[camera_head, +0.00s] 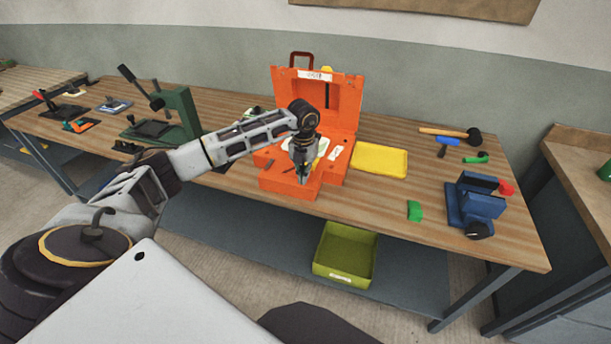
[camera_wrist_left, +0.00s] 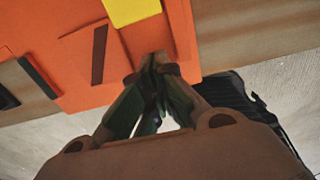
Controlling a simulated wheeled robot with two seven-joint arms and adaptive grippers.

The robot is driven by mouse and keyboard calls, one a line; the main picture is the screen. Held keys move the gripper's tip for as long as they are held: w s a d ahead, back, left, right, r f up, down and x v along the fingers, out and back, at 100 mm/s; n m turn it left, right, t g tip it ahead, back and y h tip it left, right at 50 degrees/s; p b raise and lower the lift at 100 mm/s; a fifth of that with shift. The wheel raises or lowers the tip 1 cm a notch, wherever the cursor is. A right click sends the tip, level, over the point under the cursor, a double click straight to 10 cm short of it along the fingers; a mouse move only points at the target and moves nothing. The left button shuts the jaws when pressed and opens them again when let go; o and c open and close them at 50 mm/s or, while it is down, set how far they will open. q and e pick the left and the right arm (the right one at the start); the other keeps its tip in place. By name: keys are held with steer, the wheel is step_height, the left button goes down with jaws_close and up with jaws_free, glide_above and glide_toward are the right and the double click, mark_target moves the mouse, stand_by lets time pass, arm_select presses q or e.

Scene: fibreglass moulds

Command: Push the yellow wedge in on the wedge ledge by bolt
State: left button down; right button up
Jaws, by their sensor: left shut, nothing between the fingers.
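The orange mould (camera_head: 297,187) stands open on the wooden bench, with its lid half (camera_head: 345,98) upright behind. A yellow piece, seemingly the yellow wedge (camera_head: 322,146), shows just right of my left gripper (camera_head: 302,176). In the left wrist view a yellow piece (camera_wrist_left: 131,11) lies on the orange surface (camera_wrist_left: 122,45) at the top edge. My left gripper, also in that view (camera_wrist_left: 158,62), is shut and empty, pointing down over the mould's front part, apart from the yellow piece. A dark slot (camera_wrist_left: 99,54) lies left of the fingertips. I cannot make out the bolt. My right gripper is not in view.
A yellow tray (camera_head: 380,160) lies right of the mould. A green block (camera_head: 414,211), a blue vise (camera_head: 476,205) and a mallet (camera_head: 452,134) are further right. A green press (camera_head: 172,115) stands left. An olive bin (camera_head: 345,255) sits below the bench.

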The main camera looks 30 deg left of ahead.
arm_select(q)
steer(key=shift+s+f, duration=0.15)
steer(key=shift+s, duration=0.05)
steer(key=shift+s+d+r, duration=0.15)
steer(key=shift+s+r, duration=0.15)
steer(key=shift+r, duration=0.35)
steer(key=shift+w+r, duration=0.2)
steer(key=shift+r, duration=0.4)
step_height(320, 180, up, 8)
steer(key=b, duration=0.1)
steer(key=shift+f, duration=0.15)
steer(key=shift+s, duration=0.1)
